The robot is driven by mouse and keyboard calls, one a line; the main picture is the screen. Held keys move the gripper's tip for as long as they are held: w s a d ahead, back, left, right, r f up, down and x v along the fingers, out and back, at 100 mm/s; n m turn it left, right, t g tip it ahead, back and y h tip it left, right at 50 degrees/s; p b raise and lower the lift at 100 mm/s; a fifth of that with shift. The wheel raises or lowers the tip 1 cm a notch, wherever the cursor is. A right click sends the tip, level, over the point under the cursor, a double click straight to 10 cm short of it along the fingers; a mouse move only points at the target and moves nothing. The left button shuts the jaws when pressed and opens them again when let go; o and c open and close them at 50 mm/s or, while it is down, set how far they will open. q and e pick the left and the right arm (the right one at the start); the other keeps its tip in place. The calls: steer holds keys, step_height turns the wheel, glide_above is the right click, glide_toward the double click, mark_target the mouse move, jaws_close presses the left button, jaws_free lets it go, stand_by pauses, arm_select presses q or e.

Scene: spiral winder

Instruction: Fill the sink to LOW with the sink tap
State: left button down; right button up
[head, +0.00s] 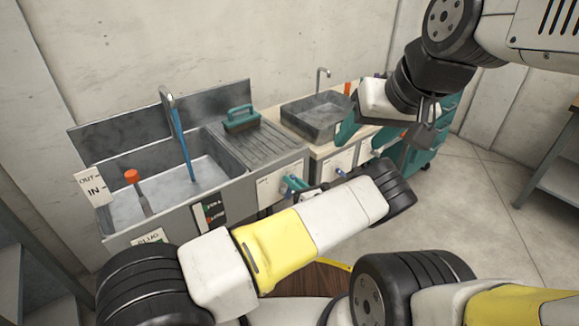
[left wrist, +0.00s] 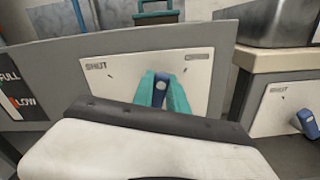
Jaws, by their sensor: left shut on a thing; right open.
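The large grey sink (head: 115,205) is at left in the head view, with a tap (head: 166,95) above it. A blue column (head: 181,140) runs from the spout into the basin; I cannot tell whether it is water or pipe. The FULL/LOW gauge (head: 210,212) is on the sink front and also shows in the left wrist view (left wrist: 18,95). My left gripper (left wrist: 160,92) is shut on the blue tap lever (left wrist: 161,84), which stands roughly upright on a panel marked SHUT at left. My right gripper (head: 375,138) is open and empty.
An orange-topped plug handle (head: 133,178) stands by an OUT/IN sign (head: 91,187) at the sink's left. A teal-handled tool (head: 241,118) lies on the drainboard (head: 255,148). A second sink (head: 313,118) has its own blue lever (left wrist: 306,121). Open floor lies at right.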

arm_select(q)
steer(key=shift+w+d+f+m, duration=0.1)
steer(key=shift+d+m, duration=0.1)
steer(key=shift+m, duration=0.1)
steer(key=c, duration=1.3)
jaws_free()
steer(key=v, duration=0.7)
steer(key=shift+s+d, duration=0.25)
steer(key=shift+s, duration=0.05)
